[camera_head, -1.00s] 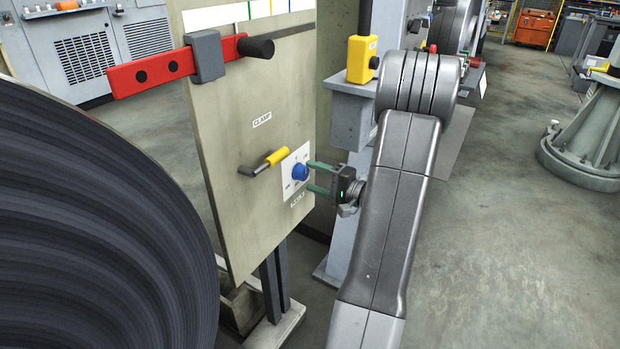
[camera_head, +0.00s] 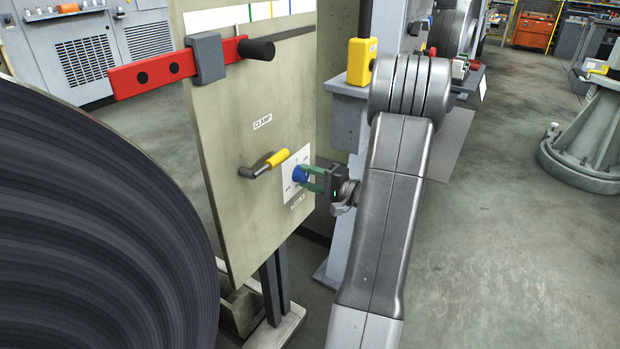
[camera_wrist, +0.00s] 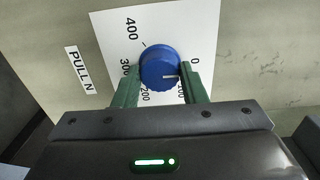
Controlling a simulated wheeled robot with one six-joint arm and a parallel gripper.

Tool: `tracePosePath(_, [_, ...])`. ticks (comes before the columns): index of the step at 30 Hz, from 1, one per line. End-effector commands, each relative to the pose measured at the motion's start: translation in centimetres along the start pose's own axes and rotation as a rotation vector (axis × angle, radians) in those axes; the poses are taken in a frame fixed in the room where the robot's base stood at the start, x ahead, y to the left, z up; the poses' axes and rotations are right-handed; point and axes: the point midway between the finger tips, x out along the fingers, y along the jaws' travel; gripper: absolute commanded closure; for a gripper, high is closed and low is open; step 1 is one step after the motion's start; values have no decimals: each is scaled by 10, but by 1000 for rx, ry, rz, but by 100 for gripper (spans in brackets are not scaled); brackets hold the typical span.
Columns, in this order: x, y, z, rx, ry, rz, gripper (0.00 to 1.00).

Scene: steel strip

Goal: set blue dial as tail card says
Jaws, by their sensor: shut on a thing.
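The blue dial (camera_head: 299,174) sits on a white scale plate on the beige panel (camera_head: 235,215). My gripper (camera_head: 309,179) is shut on it from the right, in front of the panel. In the wrist view the green fingers hold the dial (camera_wrist: 160,64) at its left and right sides. Its white mark points right, between the 0 and 100 figures. The scale plate (camera_wrist: 190,25) also shows 200, 300 and 400; the fingers partly cover some figures. A label (camera_wrist: 80,70) reads PULL N. I cannot make out a readable tail card.
A lever with a yellow grip (camera_head: 265,163) stands out left of the dial, below a CLAMP label (camera_head: 262,122). A red bar (camera_head: 150,74) crosses the panel's top. A large dark coil (camera_head: 90,230) fills the lower left. A yellow box (camera_head: 361,62) sits on the post behind my arm.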

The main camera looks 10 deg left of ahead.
Motion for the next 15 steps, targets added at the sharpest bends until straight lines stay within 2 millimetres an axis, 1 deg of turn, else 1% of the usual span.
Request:
tracePosePath(8, [0, -1, 0, 130, 0, 1, 85])
tracePosePath(15, [0, -2, 0, 339, 0, 2, 85])
